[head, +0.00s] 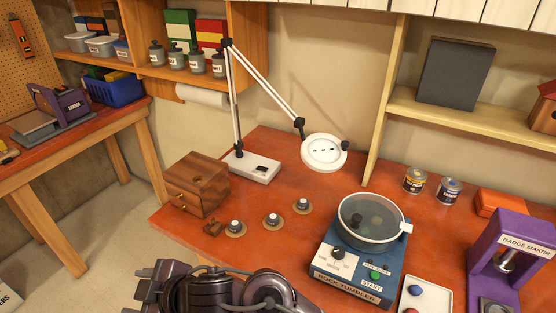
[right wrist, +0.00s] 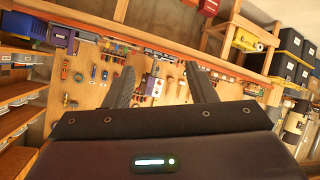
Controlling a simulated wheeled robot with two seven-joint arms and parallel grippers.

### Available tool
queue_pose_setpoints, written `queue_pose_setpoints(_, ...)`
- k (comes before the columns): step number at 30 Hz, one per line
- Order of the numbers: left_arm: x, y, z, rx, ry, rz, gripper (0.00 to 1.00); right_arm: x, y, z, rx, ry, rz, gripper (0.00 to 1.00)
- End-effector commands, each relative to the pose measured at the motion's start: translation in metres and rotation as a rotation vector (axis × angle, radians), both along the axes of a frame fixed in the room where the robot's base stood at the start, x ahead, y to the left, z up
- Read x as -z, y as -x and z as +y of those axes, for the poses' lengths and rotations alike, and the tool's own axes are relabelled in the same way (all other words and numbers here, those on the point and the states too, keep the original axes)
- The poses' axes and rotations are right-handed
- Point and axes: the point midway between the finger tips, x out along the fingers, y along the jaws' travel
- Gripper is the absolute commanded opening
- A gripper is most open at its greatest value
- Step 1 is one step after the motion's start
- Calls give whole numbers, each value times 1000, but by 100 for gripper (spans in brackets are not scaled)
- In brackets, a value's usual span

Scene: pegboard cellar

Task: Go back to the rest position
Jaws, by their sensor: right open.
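My right gripper (right wrist: 158,82) shows in the right wrist view with its two dark fingers spread apart and nothing between them. It faces a pegboard hung with tools, some way off. In the head view, a dark part of my right arm (head: 225,290) with its gripper comes in at the bottom edge, in front of the red-brown workbench (head: 300,240). My left gripper does not show.
On the bench stand a wooden box (head: 195,183), a white lamp (head: 251,167), several small knobbed discs, a rock tumbler (head: 350,262) and a purple badge maker (head: 512,250). A side table (head: 75,160) is at the left, with open floor between.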

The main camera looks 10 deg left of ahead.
Motion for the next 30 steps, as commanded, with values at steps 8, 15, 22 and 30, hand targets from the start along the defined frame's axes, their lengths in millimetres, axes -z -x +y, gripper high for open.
queue_pose_setpoints(8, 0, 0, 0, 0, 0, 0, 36, 4, -104, -156, 678, -45, 264, 51)
queue_pose_setpoints(15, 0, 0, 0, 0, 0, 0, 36, 63, -102, -320, 1110, 122, 480, 51)
queue_pose_setpoints(22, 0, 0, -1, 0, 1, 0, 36, 91, -66, -410, 1318, 260, 605, 51)
queue_pose_setpoints(30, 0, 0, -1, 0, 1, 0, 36, 104, -21, -478, 1471, 385, 706, 51)
